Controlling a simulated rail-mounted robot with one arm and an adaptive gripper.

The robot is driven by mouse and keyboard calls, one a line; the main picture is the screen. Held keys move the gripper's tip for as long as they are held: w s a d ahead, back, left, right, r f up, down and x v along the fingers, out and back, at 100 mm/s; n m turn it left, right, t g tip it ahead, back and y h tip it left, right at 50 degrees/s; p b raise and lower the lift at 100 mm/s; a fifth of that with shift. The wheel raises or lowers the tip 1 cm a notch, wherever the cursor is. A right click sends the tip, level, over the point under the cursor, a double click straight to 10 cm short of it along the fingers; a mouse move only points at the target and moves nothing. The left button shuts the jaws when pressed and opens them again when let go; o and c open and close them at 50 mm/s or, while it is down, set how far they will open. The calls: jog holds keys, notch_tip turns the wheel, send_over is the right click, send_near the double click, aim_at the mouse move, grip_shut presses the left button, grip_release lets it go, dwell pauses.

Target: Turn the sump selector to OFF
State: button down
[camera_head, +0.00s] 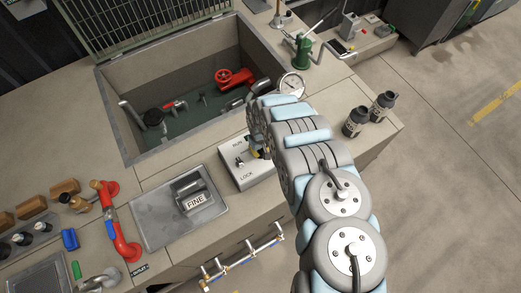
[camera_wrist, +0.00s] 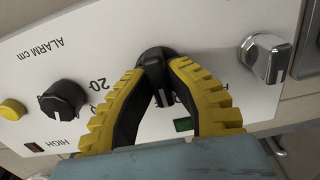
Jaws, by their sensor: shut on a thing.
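My gripper (camera_wrist: 160,78) has two yellow-ridged fingers, shut on a black knob (camera_wrist: 159,75) on a white panel (camera_wrist: 215,30) in the wrist view. The fingers press on both sides of the knob. This knob appears to be the sump selector; its position lettering is hidden or not readable, so I cannot tell its setting. In the head view the panel (camera_head: 233,174) carries the words RUN and LOCK. There my arm covers the knob and most of the gripper.
In the wrist view, a black alarm dial (camera_wrist: 62,98) and yellow button (camera_wrist: 12,109) are left of the gripper. A chrome switch (camera_wrist: 266,57) is close on the right. An open sump pit (camera_head: 190,62) lies behind the panel.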

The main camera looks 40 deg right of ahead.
aim_at(261, 150)
jog(key=c, duration=1)
grip_release()
jog(key=shift+r, duration=4.4)
jog(key=shift+w+d+r, duration=0.15)
jog(key=shift+r, duration=1.4)
